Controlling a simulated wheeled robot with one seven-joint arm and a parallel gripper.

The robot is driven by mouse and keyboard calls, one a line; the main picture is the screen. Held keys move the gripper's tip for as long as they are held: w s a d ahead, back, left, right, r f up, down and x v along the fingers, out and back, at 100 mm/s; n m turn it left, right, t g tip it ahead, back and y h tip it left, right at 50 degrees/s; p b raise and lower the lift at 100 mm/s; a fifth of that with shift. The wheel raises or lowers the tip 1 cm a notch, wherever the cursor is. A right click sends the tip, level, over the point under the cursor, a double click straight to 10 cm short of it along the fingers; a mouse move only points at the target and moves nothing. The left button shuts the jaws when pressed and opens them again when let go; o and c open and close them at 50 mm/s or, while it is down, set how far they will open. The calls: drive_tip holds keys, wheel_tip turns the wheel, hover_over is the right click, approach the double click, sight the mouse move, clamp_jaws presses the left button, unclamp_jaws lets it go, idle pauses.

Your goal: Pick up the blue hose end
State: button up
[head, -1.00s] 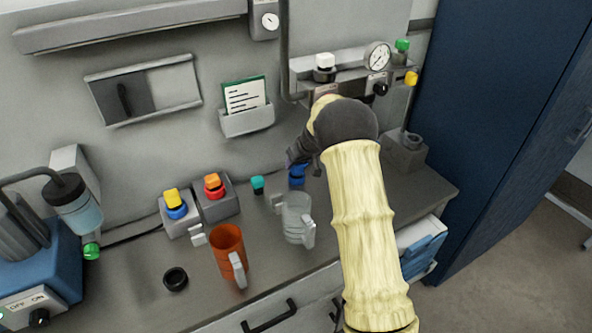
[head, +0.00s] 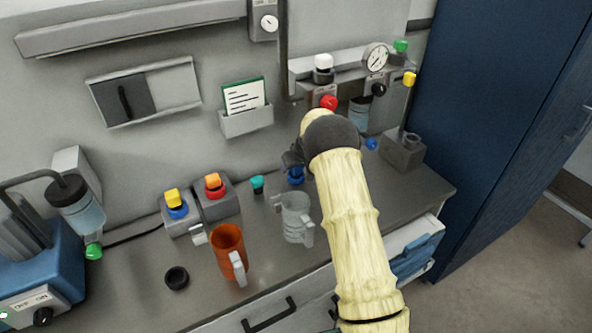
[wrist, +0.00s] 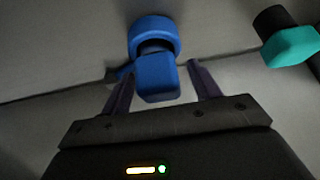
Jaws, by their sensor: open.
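The blue hose end (head: 296,176) stands on the counter by the back wall, partly hidden by my gripper (head: 294,160) in the head view. In the wrist view the blue hose end (wrist: 156,78) has a blocky near part and a round blue collar behind it. My gripper (wrist: 154,82) is open, with one finger on each side of the blocky part. I cannot tell whether either finger touches it. A teal hose end (wrist: 290,46) is off to the right in the wrist view, and to the left in the head view (head: 257,184).
A clear mug (head: 296,218) stands just in front of the blue hose end, and an orange mug (head: 229,250) is further left. Button boxes (head: 215,198) stand to the left. An open drawer (head: 418,246) is at the right.

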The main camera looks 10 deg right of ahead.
drive_tip(key=c, duration=1.1)
drive_tip(key=shift+w+r, duration=0.1)
drive_tip(key=shift+r, duration=0.5)
drive_tip(key=shift+r+b, duration=0.1)
drive_tip(key=shift+b, duration=0.4)
drive_tip(key=b, duration=0.1)
drive_tip(key=s+t+b, duration=0.1)
drive_tip(key=shift+d+f+y+b, duration=0.25)
drive_tip(key=shift+y+b, duration=0.05)
drive_tip(key=shift+b, duration=0.05)
drive_tip(key=t+b, duration=0.1)
drive_tip(key=b, duration=0.2)
drive_tip(key=shift+s+t, duration=0.3)
drive_tip(key=shift+t, duration=0.1)
drive_tip(key=shift+r+y+b, duration=0.1)
drive_tip(key=shift+y+b, duration=0.2)
drive_tip(key=shift+b, duration=0.05)
